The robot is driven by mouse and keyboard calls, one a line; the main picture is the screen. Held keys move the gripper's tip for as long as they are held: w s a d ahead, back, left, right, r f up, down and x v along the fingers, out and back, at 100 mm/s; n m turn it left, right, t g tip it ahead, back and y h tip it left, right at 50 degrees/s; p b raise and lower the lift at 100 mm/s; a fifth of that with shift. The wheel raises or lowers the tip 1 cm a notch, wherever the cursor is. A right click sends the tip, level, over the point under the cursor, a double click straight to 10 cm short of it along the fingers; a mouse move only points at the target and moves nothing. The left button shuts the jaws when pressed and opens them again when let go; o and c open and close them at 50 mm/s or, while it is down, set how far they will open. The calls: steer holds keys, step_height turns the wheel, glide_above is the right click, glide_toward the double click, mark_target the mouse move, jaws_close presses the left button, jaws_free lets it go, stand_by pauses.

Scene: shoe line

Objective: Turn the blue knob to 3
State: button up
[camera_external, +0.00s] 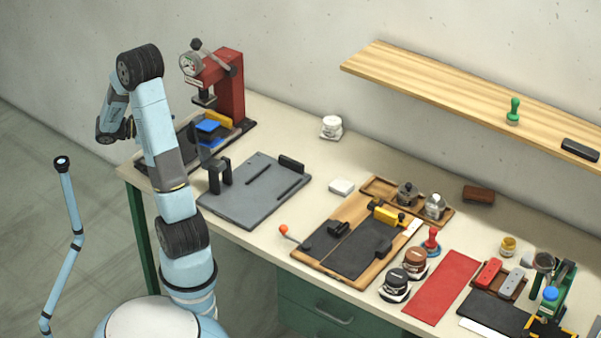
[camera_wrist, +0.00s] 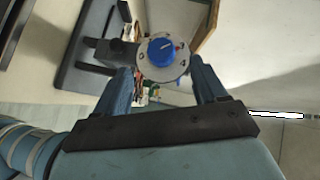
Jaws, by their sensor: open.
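In the wrist view the blue knob (camera_wrist: 161,50) sits at the middle of a round pale dial plate with dark digits around it. A white line on the knob points right and slightly up, towards a small red mark on the plate. A 4 shows at the dial's lower right; the other digits are too small to read surely. My gripper (camera_wrist: 163,75) is open, with one finger on each side of the dial in the picture, and nothing is held. In the external view my arm hides much of the gripper, and I cannot make out the dial's face.
A grey board (camera_external: 255,192) with black clamps lies near the table's left end, before a red press (camera_external: 230,85). It also shows left of the dial in the wrist view (camera_wrist: 85,75). A wooden shelf (camera_external: 450,80) runs along the wall. Several tools crowd the table's right half.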

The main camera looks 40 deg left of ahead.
steer(key=v, duration=0.6)
steer(key=shift+s+a, duration=0.25)
steer(key=shift+s, duration=0.05)
steer(key=shift+r, duration=0.15)
